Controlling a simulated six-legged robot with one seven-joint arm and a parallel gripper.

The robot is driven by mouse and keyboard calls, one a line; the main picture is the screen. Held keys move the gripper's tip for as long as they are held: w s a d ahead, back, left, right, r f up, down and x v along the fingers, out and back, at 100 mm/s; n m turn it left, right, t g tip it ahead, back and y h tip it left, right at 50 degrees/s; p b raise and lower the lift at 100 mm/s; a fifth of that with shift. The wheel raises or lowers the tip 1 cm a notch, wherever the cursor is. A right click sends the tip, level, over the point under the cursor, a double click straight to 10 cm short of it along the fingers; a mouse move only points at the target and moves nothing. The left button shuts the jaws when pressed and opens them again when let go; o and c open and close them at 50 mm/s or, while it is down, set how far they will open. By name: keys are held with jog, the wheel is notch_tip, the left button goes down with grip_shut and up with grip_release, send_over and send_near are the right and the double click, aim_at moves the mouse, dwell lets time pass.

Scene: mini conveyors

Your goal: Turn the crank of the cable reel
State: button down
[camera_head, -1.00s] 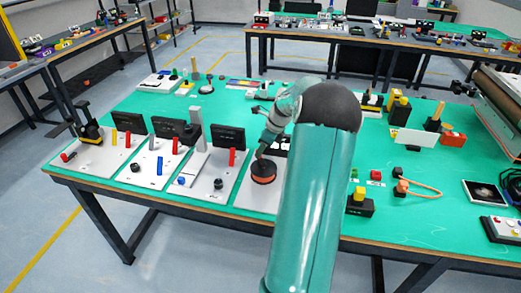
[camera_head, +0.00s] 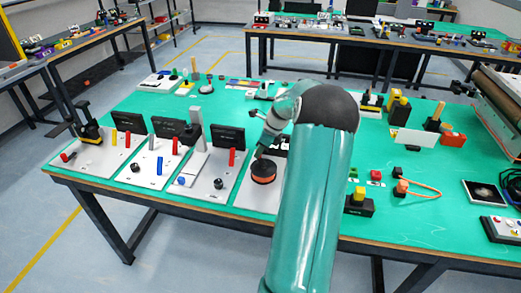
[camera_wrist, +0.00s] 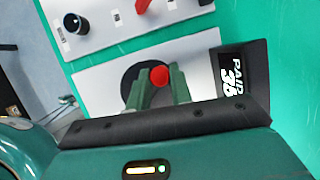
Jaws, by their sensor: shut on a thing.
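The cable reel (camera_head: 263,172), a black drum with an orange band, stands on a pale base plate near the front of the green table. The wrist view shows its dark round top (camera_wrist: 129,80) from above. A red crank knob (camera_wrist: 160,77) stands on it. My gripper (camera_wrist: 158,84) has its two green fingers on either side of the knob and is shut on it. The crank arm under the knob is hidden.
Left of the reel, several plates hold red and blue handles, a black knob (camera_wrist: 74,22) and dark display panels (camera_head: 228,138). A dark sign (camera_wrist: 242,78) stands beside the reel plate. Right of my arm are a yellow-topped block (camera_head: 359,195) and an orange cable loop (camera_head: 424,187).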

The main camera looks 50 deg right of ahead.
jog(key=shift+a, duration=0.1)
